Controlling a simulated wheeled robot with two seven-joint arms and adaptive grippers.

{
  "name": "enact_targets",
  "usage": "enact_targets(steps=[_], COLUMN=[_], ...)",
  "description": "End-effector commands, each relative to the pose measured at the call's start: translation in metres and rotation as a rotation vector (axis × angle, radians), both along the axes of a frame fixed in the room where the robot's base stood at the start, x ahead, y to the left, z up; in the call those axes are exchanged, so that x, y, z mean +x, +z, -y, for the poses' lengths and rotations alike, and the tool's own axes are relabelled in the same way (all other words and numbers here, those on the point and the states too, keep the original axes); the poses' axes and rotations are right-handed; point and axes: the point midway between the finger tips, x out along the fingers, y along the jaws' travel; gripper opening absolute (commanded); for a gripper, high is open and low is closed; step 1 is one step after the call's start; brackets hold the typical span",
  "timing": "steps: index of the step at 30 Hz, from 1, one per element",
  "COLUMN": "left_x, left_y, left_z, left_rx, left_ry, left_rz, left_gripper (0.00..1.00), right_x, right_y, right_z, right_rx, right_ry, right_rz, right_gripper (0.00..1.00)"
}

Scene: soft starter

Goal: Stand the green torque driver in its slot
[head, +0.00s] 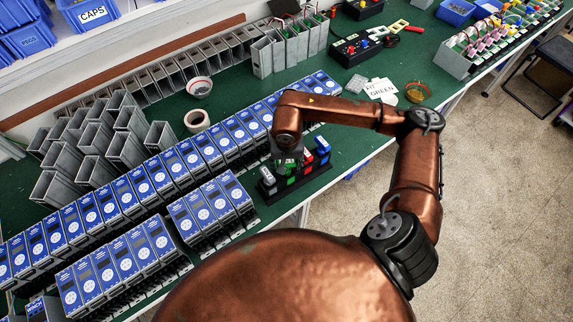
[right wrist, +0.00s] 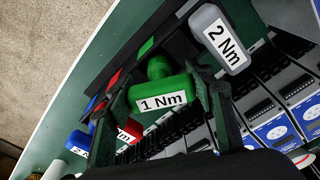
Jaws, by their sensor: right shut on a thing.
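The green torque driver (right wrist: 162,98), labelled 1 Nm, is between the fingers of my right gripper (right wrist: 160,88) in the right wrist view. In the head view my right gripper (head: 288,158) is over the black rack (head: 300,189) and largely hides the driver. My right gripper is shut on the driver's handle. A green mark (right wrist: 146,47) shows on the rack beside the driver's narrow end. I cannot tell whether the driver touches the rack or sits in a slot. My left gripper is not in view.
The grey 2 Nm driver (right wrist: 220,38) stands close on one side of my gripper, with red (right wrist: 130,131) and blue (right wrist: 78,143) drivers on the other. Rows of blue-fronted soft starters (head: 127,192) crowd the rack's left. Bare green bench (head: 352,143) lies to its right.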

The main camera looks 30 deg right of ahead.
Motion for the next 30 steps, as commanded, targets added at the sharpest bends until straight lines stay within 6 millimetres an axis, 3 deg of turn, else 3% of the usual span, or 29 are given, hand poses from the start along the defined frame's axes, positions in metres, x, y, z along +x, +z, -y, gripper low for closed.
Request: enact_targets(steps=[30], left_x=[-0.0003], left_y=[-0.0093], left_z=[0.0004], left_rx=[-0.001], left_ry=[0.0], left_rz=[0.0], left_gripper=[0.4], right_x=[0.0002], right_y=[-0.0056], right_z=[0.0], right_rx=[0.0], right_ry=[0.0], right_rz=[0.0], right_gripper=[0.13])
